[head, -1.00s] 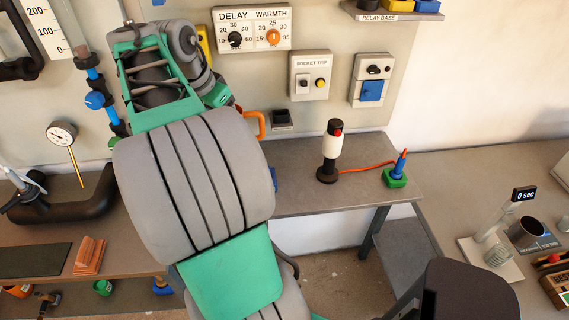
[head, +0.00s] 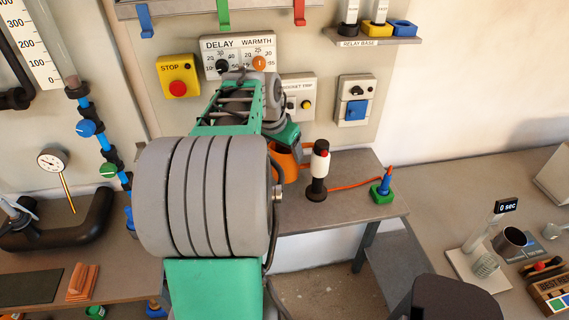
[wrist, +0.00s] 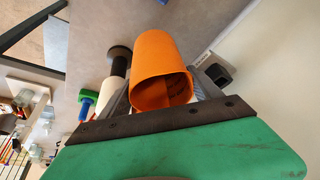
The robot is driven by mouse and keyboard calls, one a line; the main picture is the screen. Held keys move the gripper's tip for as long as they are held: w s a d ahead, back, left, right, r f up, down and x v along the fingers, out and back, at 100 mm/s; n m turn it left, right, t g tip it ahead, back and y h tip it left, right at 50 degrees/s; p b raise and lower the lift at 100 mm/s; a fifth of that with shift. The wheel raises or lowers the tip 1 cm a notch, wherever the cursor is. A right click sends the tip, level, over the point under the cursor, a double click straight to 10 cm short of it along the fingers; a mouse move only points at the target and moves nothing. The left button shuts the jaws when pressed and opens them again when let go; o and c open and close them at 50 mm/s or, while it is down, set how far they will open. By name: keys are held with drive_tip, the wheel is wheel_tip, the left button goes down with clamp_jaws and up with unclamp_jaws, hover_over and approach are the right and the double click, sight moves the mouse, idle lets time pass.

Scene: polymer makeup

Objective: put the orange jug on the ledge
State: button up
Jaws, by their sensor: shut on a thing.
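The orange jug (head: 290,163) is at the end of my arm in the head view, partly hidden by the arm. In the wrist view the jug (wrist: 163,58) is held between the grey fingers of my gripper (wrist: 160,96), its open end facing the camera. The jug appears over or on the grey bench-like surface (head: 352,208) below the wall panel, just left of the black-and-white upright device. I cannot tell whether it touches that surface, or whether that surface is the ledge. A smaller shelf marked RELAY BASE (head: 372,41) is higher on the wall.
The black-and-white device (head: 318,170) stands close to the jug, its orange cable running to a blue-and-green piece (head: 383,187). A dark socket block (wrist: 213,72) is beside the jug in the wrist view. The bench front is mostly clear.

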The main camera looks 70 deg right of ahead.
wheel_tip(320, 180, down, 6)
drive_tip(key=shift+r+p, duration=0.1)
drive_tip(key=shift+p, duration=0.2)
drive_tip(key=shift+f, duration=0.25)
drive_tip(key=o, duration=1.4)
drive_tip(key=shift+r, duration=0.1)
